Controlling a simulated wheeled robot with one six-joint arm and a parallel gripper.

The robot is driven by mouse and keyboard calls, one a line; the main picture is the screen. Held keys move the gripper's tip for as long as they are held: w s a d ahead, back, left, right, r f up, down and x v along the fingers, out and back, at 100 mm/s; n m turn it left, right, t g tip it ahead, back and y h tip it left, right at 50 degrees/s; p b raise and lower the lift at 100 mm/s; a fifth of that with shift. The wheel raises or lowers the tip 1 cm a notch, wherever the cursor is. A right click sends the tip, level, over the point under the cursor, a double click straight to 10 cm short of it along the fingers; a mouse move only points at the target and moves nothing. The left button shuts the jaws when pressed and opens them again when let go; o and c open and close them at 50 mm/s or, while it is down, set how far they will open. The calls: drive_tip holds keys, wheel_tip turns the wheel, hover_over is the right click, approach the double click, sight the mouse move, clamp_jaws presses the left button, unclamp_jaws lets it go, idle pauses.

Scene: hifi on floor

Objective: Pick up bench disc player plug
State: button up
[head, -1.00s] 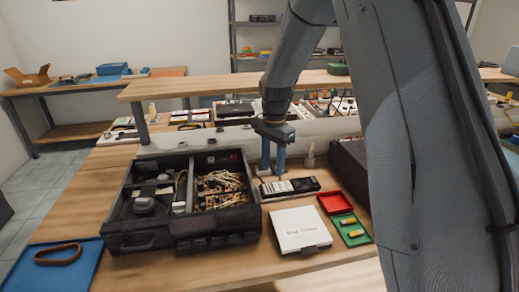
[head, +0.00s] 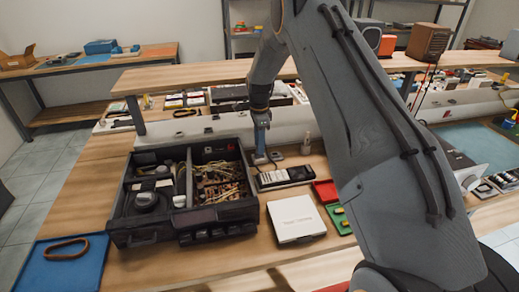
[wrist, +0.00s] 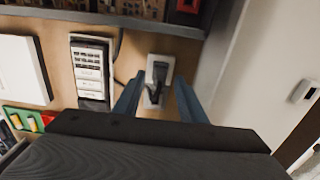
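A black plug (wrist: 160,72) sits on a pale socket plate (wrist: 154,98) in the wrist view, with a dark cord beside it. My gripper (wrist: 159,78) is open, with one blue finger on each side of the plug and visible gaps between. In the head view my gripper (head: 260,156) points down at the back of the bench, right of the open black case. The fingers hide the plug there, and I cannot tell how far above the socket the fingertips are.
A black device with pale keys (head: 285,177) lies close in front of my gripper. The open black case (head: 150,236) holds parts and cables. A white box (head: 296,220), red tray (head: 325,191) and blue tray (head: 66,278) lie on the bench. A grey rail (head: 220,128) runs behind.

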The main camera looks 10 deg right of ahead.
drive_tip(key=shift+f+p, duration=0.4)
drive_tip(key=shift+f, duration=0.8)
clamp_jaws()
drive_tip(key=shift+r, duration=0.2)
